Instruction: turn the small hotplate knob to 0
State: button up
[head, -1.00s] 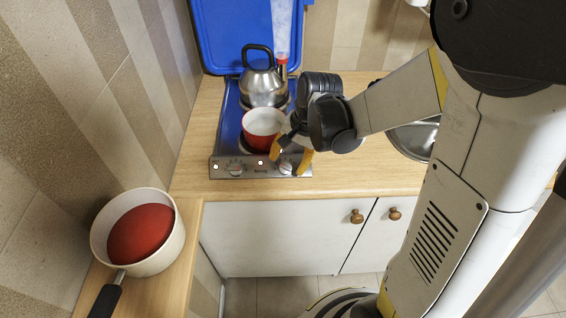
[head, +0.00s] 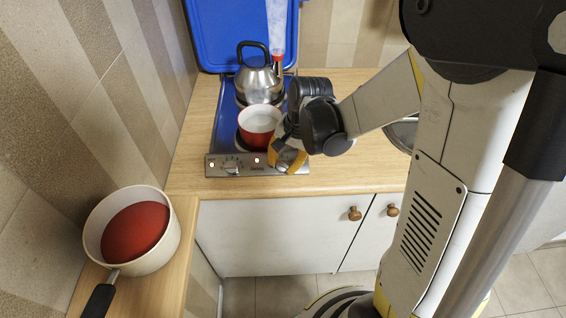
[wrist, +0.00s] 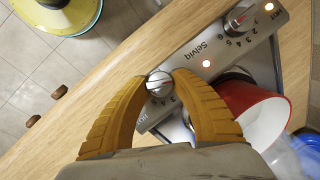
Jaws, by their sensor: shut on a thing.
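The hob's steel front panel (head: 243,172) carries two knobs. My gripper (head: 288,164) is shut on the right-hand knob, which its yellow fingers mostly hide in the head view. I cannot tell from labels which knob serves the small hotplate.
Two lamps on the panel glow, one by each knob (wrist: 206,63). A red pot (head: 258,124) stands on the front hotplate close to my gripper, with a steel kettle (head: 260,82) behind it. The blue lid (head: 225,30) stands open. A white pan (head: 168,240) lies at lower left.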

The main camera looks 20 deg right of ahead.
aim_at(282, 165)
jog(key=shift+a+n+g+h, duration=0.1)
jog(key=shift+n+g+h, duration=0.35)
jog(key=shift+n, duration=0.8)
jog(key=shift+n+g+h, duration=0.25)
jog(key=shift+n+h, duration=0.4)
jog(key=shift+n, duration=0.6)
jog(key=o, duration=1.2)
jog(key=shift+r, duration=0.1)
jog(key=r, duration=1.1)
jog(key=shift+s+a+r, duration=0.15)
jog(key=shift+s+r, duration=0.15)
jog(key=shift+r, duration=0.1)
